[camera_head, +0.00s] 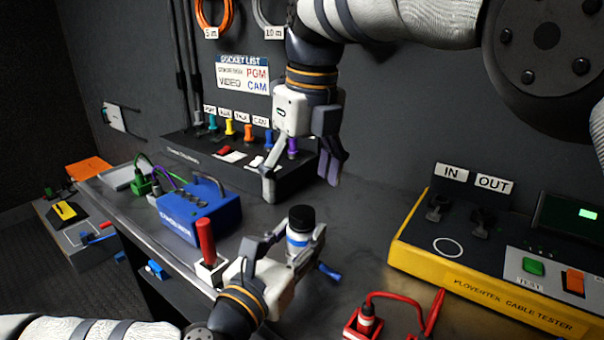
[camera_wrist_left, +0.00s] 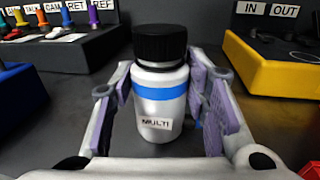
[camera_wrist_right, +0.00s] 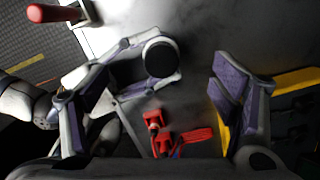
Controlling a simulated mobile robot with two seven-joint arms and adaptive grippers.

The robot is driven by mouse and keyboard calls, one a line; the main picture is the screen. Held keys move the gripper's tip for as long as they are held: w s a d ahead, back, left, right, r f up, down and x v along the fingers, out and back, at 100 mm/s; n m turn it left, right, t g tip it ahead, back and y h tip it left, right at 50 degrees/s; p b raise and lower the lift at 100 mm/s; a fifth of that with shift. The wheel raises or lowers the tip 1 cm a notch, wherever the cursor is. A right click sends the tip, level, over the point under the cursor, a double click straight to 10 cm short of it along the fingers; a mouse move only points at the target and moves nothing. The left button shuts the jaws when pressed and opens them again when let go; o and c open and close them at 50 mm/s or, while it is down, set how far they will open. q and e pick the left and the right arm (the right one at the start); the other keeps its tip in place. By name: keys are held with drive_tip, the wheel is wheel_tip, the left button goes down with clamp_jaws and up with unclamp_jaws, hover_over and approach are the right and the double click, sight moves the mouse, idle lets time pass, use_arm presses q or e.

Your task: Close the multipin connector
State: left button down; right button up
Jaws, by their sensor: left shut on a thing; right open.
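The multipin connector (camera_head: 297,240) is a white cylinder with a blue band and a black top (camera_head: 302,215). It stands upright between the fingers of my left gripper (camera_head: 290,250), which is shut on it. In the left wrist view the connector (camera_wrist_left: 160,105) carries a MULTI label, and its black top (camera_wrist_left: 160,43) sits above the fingers. My right gripper (camera_head: 302,184) is open and empty, pointing down above and behind the connector. In the right wrist view the black top (camera_wrist_right: 160,57) lies between the open fingers, nearer the left one. A blue lever (camera_head: 328,271) shows beside the connector's base.
A yellow cable tester (camera_head: 410,253) stands at the right. A blue box (camera_head: 200,215) and a red-handled tool (camera_head: 206,245) are at the left. A dark panel with coloured plugs (camera_head: 185,150) stands behind. Red cable parts (camera_head: 365,318) lie in front.

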wheel_tip(320, 180, up, 7)
drive_tip(key=shift+s+d+r, duration=0.2)
drive_tip(key=shift+s+d, duration=0.1)
drive_tip(key=shift+d, duration=0.05)
use_arm(q)
drive_tip(key=c, duration=0.8)
unclamp_jaws()
drive_tip(key=shift+c, duration=0.2)
drive_tip(key=v, duration=1.2)
